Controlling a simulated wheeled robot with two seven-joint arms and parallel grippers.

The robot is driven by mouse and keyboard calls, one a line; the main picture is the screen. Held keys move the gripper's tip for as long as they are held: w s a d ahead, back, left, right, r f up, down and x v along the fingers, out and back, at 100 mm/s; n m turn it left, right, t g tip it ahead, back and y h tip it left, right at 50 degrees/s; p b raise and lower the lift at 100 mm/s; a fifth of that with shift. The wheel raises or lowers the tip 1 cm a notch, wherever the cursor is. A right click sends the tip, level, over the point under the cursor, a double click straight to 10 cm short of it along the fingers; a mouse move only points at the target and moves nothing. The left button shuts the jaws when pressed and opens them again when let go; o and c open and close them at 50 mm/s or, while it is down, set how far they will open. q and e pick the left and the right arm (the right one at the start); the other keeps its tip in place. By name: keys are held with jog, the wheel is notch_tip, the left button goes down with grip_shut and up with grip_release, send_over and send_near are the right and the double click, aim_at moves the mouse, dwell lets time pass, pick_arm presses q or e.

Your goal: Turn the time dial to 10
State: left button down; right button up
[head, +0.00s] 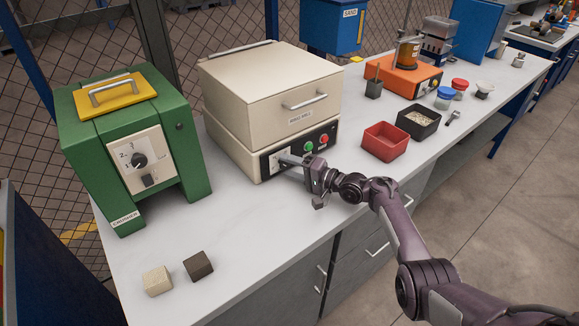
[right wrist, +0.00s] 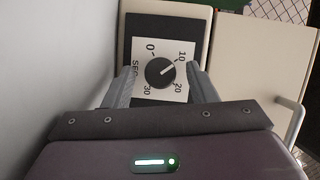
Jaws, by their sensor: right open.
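The time dial (right wrist: 160,71) is a round black knob on a white plate marked 0, 10, 20, 30 and SEC. Its white pointer line aims toward the 10 mark. The dial is on the black front panel of the cream ring mill (head: 270,95). In the head view my right gripper hides most of it. My right gripper (head: 288,160) is at the panel, and in the right wrist view its fingers (right wrist: 160,84) stand open on either side of the knob, with gaps between them and it. My left gripper is not in view.
A green button (head: 309,146) and a red button (head: 323,139) sit right of the dial. A green crusher (head: 190,140) stands to the left. Two small blocks (head: 198,265) lie near the front edge. A red bin (head: 386,142) and a black bin (head: 434,127) stand to the right.

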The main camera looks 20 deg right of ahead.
jog(key=v, duration=0.7)
jog(key=shift+s+d, duration=0.1)
jog(key=shift+d, duration=0.05)
